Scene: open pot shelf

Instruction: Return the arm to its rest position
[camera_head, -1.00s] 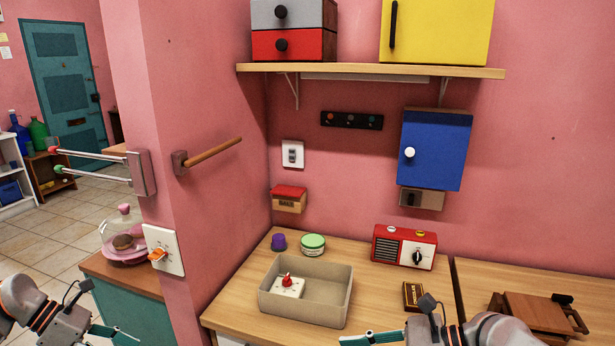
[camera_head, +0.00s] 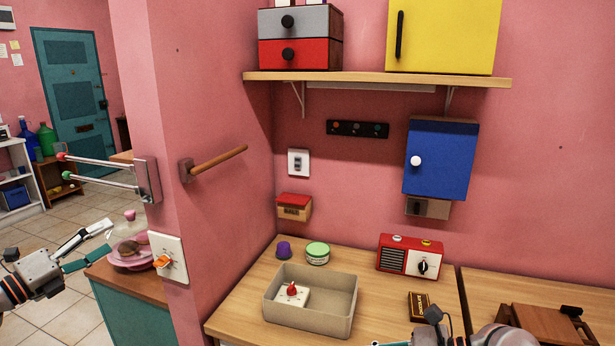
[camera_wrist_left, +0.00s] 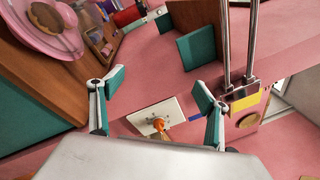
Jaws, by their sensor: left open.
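My left gripper (camera_head: 108,240) is at the left edge in the head view, with its jaws apart and nothing between them. It is left of the orange-lever wall switch (camera_head: 165,262), apart from it. In the left wrist view, the teal-padded fingers of my left gripper (camera_wrist_left: 157,90) are spread wide, and the orange-lever switch (camera_wrist_left: 158,124) shows below and between them. My right arm (camera_head: 490,338) shows only at the bottom edge in the head view. Its gripper is almost wholly cut off, so its jaws cannot be judged.
Two metal rods (camera_head: 105,172) with coloured tips and a wooden bar (camera_head: 218,160) stick out from the wall corner. A pink-based cake dome (camera_head: 130,245) stands on the teal cabinet (camera_head: 130,310) near my left gripper. A beige bin (camera_head: 325,318) stands on the wooden counter.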

